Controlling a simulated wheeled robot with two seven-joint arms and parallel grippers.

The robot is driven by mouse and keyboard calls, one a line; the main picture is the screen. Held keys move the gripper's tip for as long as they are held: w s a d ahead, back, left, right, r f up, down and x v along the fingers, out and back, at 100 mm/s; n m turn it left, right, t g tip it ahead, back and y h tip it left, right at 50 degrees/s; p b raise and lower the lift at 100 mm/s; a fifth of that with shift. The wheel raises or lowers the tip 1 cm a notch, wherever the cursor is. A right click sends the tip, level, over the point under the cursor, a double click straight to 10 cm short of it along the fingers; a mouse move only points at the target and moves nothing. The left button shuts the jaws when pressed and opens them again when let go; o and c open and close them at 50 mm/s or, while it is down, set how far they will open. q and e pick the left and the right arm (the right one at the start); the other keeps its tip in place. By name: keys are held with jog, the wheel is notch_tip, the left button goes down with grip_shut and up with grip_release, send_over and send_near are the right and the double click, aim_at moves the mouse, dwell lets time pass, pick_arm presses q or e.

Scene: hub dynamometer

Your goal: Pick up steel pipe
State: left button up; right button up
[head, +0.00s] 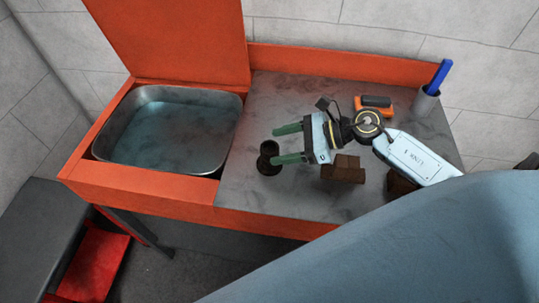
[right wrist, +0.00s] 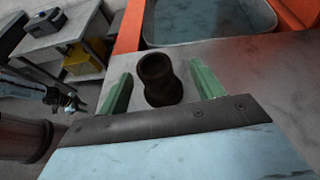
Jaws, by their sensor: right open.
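The steel pipe (head: 268,158) looks like a short, dark, rusty-brown piece with a wider rim, standing on the grey worktop right of the sink. In the right wrist view the pipe (right wrist: 160,80) shows between the two green fingers, with a gap on each side. My right gripper (head: 288,144) is open and empty, its fingers pointing left at the pipe; the nearer finger overlaps the pipe in the head view. What seems to be my left arm's end (right wrist: 68,98) shows small and dark at the left of the right wrist view; its jaws are unclear.
A metal sink basin (head: 120,160) sits in the orange bench at left, its orange lid (head: 170,40) raised. Brown blocks (head: 343,170) lie under and right of my gripper. An orange-black tool (head: 374,104) and a grey cup (head: 425,102) with a blue item stand behind.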

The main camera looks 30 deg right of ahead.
aim_at(262, 150)
jog(key=x, duration=0.3)
jog(key=p+x, duration=0.1)
jog(key=shift+s+a+r, duration=0.15)
jog(key=shift+a+r, duration=0.05)
jog(key=shift+a, duration=0.25)
jog(key=shift+w+a+f, duration=0.25)
jog(key=shift+a, duration=0.15)
jog(key=c, duration=1.3)
jog(key=shift+r+p, duration=0.55)
jog(key=shift+r, duration=4.5)
